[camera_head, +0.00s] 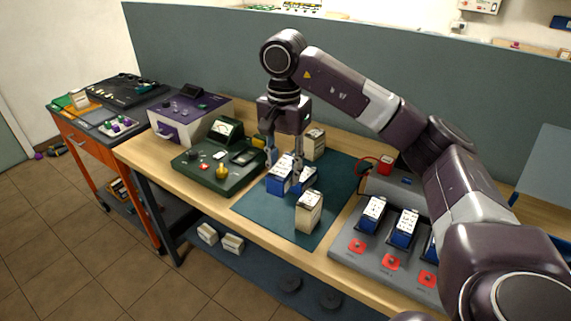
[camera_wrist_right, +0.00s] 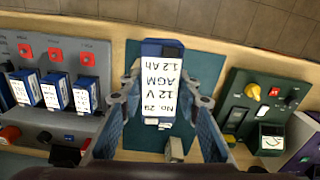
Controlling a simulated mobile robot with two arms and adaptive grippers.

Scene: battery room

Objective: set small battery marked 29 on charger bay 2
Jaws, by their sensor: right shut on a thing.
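The blue battery marked No. 29 (camera_wrist_right: 161,85) has a white label reading 12 V AGM 1.2 Ah. It is between the fingers of my right gripper (camera_wrist_right: 167,112), which is shut on it. In the head view my right gripper (camera_head: 284,161) points down over the dark mat, with the battery (camera_head: 279,181) low between its fingers. I cannot tell whether the battery touches the mat. The grey charger (camera_head: 348,236) is at the right, with blue batteries (camera_head: 404,228) standing behind red squares (camera_head: 392,261). Its bay numbers are unreadable. My left gripper is out of view.
A cream battery (camera_head: 309,211) stands on the mat (camera_head: 256,206) in front of the gripper, and another (camera_head: 314,143) behind it. A green meter box (camera_head: 214,172) is to the left. My right arm covers the charger's right end. A grey-green partition (camera_head: 210,50) runs behind the bench.

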